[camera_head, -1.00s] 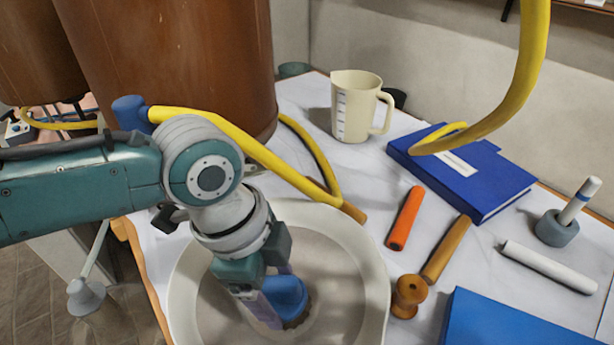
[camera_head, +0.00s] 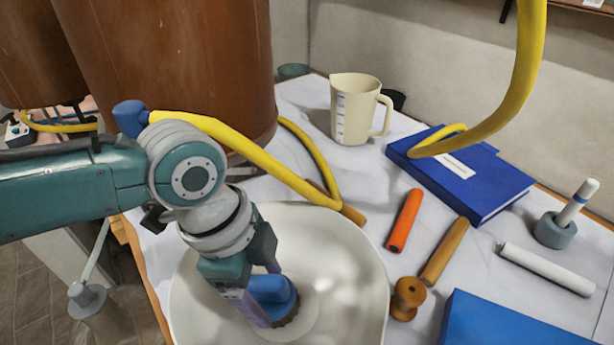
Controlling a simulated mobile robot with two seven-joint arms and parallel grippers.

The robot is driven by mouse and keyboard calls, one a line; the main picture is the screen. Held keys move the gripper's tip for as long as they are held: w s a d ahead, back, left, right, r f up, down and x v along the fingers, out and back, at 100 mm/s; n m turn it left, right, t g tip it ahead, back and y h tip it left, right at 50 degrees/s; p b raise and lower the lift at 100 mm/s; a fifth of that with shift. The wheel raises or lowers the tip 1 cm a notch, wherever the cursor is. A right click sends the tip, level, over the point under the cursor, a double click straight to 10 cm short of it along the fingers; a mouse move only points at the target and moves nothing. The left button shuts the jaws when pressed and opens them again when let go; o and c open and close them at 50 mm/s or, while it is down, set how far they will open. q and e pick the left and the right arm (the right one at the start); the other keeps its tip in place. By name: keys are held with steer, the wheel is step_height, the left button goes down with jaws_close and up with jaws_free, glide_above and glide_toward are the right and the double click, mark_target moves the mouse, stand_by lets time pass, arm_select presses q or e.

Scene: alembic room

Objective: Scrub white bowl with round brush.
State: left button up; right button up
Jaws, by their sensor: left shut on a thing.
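The white bowl (camera_head: 345,270) is large and wide and stands on the table at the lower middle. My left gripper (camera_head: 262,300) reaches down into it from the left, shut on the round brush (camera_head: 272,291). The brush has a blue body, and a brown bristle edge shows at its lower right. It is inside the bowl, low over the inner floor, and looks to be touching it. The gripper hides part of the brush and the bowl's left side. The bowl's front edge is cut off by the frame. My right gripper is not in view.
A yellow hose (camera_head: 245,148) passes behind the bowl. A cream jug (camera_head: 354,110) and a blue book (camera_head: 470,180) stand farther back. An orange stick (camera_head: 404,220), a wooden rod (camera_head: 444,250) and a wooden spool (camera_head: 407,297) lie close to the bowl's right.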

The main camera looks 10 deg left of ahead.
arm_select(q)
steer(key=shift+d, duration=0.95)
steer(key=shift+w+a+f+b, duration=0.2)
steer(key=shift+w+a+b, duration=0.15)
steer(key=shift+w+b, duration=0.3)
steer(key=shift+w+a+r, duration=0.1)
steer(key=shift+w, duration=0.1)
steer(key=shift+w+a+r, duration=0.1)
steer(key=shift+s+a+r+p, duration=0.25)
steer(key=shift+s+p, duration=0.15)
steer(key=shift+p, duration=0.15)
steer(key=shift+s+a+p, duration=0.15)
steer(key=shift+s+p, duration=0.15)
steer(key=shift+p, duration=0.1)
steer(key=shift+s+a, duration=0.2)
steer(key=shift+s, duration=0.1)
steer(key=shift+f, duration=0.1)
